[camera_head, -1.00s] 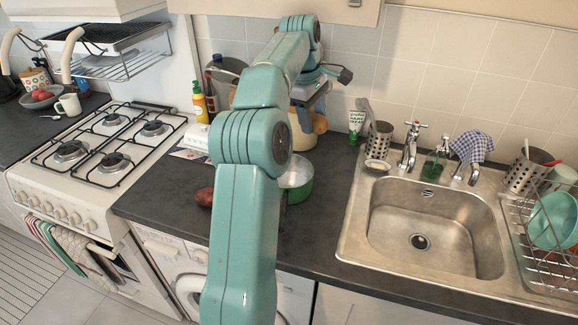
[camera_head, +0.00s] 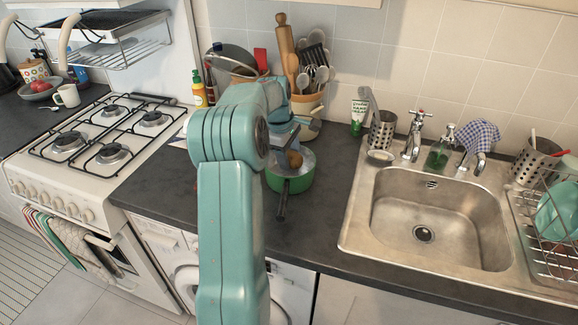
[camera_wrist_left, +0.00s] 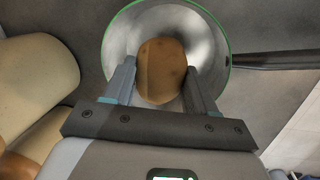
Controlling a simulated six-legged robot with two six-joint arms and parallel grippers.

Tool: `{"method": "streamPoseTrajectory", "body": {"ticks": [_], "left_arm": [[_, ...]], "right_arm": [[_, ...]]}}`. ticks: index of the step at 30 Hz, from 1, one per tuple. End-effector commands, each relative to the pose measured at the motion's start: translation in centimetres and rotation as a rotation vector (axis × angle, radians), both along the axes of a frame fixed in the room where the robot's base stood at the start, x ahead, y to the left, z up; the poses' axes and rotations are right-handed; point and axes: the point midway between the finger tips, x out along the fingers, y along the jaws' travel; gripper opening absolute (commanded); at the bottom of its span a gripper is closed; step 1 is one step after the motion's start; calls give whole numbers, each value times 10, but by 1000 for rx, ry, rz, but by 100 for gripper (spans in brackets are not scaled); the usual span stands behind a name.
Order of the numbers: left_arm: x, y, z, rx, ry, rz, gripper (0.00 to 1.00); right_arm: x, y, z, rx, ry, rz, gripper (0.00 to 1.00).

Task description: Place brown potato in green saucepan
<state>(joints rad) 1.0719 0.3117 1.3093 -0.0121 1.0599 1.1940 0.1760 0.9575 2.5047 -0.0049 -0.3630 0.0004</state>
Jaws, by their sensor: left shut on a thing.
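My left gripper (camera_head: 293,152) is shut on a brown potato (camera_head: 295,160). The green saucepan (camera_head: 300,184) stands on the dark counter, its handle pointing toward the front edge. In the head view the potato overlaps the pan's opening. In the left wrist view the potato (camera_wrist_left: 162,68) sits between the two fingers (camera_wrist_left: 160,82), over the pale inside of the saucepan (camera_wrist_left: 213,45). How far it is above the pan's bottom is hard to tell. My right gripper is not in view.
A utensil pot (camera_head: 308,103) with a rolling pin and ladles stands behind the pan. The gas stove (camera_head: 100,140) is at left, the steel sink (camera_head: 425,225) at right. Counter between pan and sink is clear.

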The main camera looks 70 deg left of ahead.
Motion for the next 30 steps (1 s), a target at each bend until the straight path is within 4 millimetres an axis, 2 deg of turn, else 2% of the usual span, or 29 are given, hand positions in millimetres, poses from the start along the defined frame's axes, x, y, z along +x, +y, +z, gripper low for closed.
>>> {"method": "streamPoseTrajectory", "body": {"ticks": [6,8,20,21,23,30], "left_arm": [[0,-1,-34,-3,2,-1,24],[0,-1,-40,-3,2,0,24],[0,0,-46,-1,1,0,24],[0,0,-46,-1,1,0,63],[0,0,-45,-1,1,0,82],[0,0,-45,-1,1,0,82]], "right_arm": [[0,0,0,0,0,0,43],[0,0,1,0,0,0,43],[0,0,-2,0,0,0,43],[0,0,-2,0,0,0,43],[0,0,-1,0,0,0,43],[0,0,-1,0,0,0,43]]}}
